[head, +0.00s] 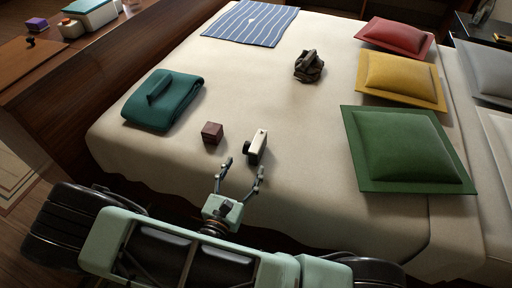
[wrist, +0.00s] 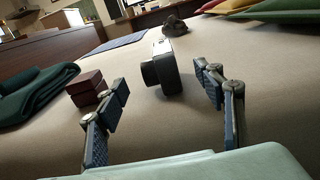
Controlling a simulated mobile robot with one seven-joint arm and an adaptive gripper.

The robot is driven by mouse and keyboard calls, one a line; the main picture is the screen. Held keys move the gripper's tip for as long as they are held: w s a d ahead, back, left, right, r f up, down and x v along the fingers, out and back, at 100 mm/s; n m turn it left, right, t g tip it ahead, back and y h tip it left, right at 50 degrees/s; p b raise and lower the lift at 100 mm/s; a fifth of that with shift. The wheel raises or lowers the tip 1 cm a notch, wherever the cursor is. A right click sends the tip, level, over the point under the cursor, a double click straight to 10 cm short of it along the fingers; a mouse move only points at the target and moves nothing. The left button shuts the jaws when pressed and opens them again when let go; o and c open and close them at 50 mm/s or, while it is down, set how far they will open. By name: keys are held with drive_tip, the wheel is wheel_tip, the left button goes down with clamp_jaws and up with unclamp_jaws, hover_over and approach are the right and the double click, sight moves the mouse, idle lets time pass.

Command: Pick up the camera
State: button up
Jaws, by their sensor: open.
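The camera (head: 258,146) is a small white and black body with a dark lens on its left side. It stands on the bed near the front edge. In the wrist view the camera (wrist: 168,66) shows between and beyond my fingertips, its black lens pointing left and toward me. My gripper (head: 240,177) is open and empty, just short of the camera and not touching it. In the wrist view its two fingers (wrist: 166,92) are spread to either side of the camera.
A dark red box (head: 212,133) sits close left of the camera. A folded teal towel (head: 165,100) lies further left. A crumpled dark object (head: 309,66) and a striped blue cloth (head: 252,22) lie further back. Red, yellow and green cushions (head: 405,147) line the right. Bare bedspread surrounds the camera.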

sight(249, 157)
drive_tip(key=shift+w+f, duration=0.15)
drive_tip(key=shift+w, duration=0.2)
drive_tip(key=b+x, duration=0.1)
drive_tip(key=x, duration=0.2)
drive_tip(key=shift+w+d, duration=0.15)
drive_tip(key=shift+w, duration=0.25)
drive_tip(key=shift+r+b+x, duration=0.2)
drive_tip(key=shift+b+x, duration=0.2)
drive_tip(key=shift+x, duration=1.15)
drive_tip(key=shift+r+b+x, duration=0.15)
drive_tip(key=shift+b+x, duration=0.2)
drive_tip(key=shift+x, duration=1.15)
drive_tip(key=shift+c, duration=0.5)
drive_tip(key=c, duration=1.3)
drive_tip(key=shift+c, duration=0.6)
drive_tip(key=shift+r, duration=0.1)
